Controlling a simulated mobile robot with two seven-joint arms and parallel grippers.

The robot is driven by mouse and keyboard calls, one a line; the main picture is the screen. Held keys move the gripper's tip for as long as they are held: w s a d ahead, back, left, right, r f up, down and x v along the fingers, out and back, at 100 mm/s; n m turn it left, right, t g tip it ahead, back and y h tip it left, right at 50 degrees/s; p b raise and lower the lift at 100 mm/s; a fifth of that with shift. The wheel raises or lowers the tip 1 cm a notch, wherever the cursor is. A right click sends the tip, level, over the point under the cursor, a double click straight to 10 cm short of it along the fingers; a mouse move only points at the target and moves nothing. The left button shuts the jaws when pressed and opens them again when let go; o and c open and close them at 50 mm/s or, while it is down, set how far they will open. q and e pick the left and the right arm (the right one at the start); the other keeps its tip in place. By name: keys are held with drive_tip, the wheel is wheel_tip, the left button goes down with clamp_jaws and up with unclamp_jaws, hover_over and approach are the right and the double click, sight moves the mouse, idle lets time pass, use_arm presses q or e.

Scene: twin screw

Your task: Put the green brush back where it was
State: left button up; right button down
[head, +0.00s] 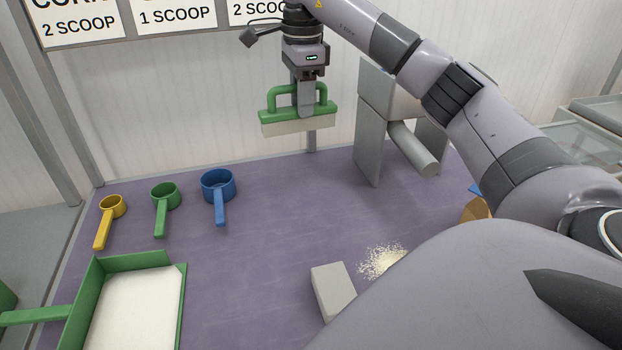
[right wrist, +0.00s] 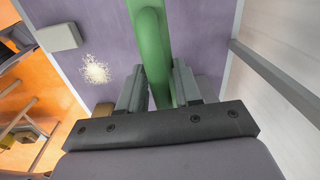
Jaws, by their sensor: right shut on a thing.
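The green brush (head: 297,116) has a green back with an arched handle and pale bristles. It hangs in the air near the back wall, above the purple table (head: 260,270). My right gripper (head: 305,105) is shut on its handle from above. In the right wrist view the green handle (right wrist: 152,45) runs between the two fingers of the gripper (right wrist: 160,90). The bristles face down, clear of the table. My left gripper is not in view.
Yellow (head: 111,208), green (head: 164,196) and blue (head: 218,186) scoops stand at the left. A green dustpan-like tray (head: 180,310) lies at front left. A grey block (head: 333,288) lies beside spilled pale grains (head: 381,262). A grey stand (head: 369,135) rises at back right.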

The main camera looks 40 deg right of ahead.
drive_tip(key=shift+s+d+r, duration=0.1)
drive_tip(key=shift+d, duration=0.3)
drive_tip(key=shift+m, duration=0.3)
drive_tip(key=shift+f+b, duration=2.15)
drive_tip(key=shift+f, duration=7.7)
drive_tip(key=c, duration=0.8)
unclamp_jaws()
drive_tip(key=shift+f, duration=0.1)
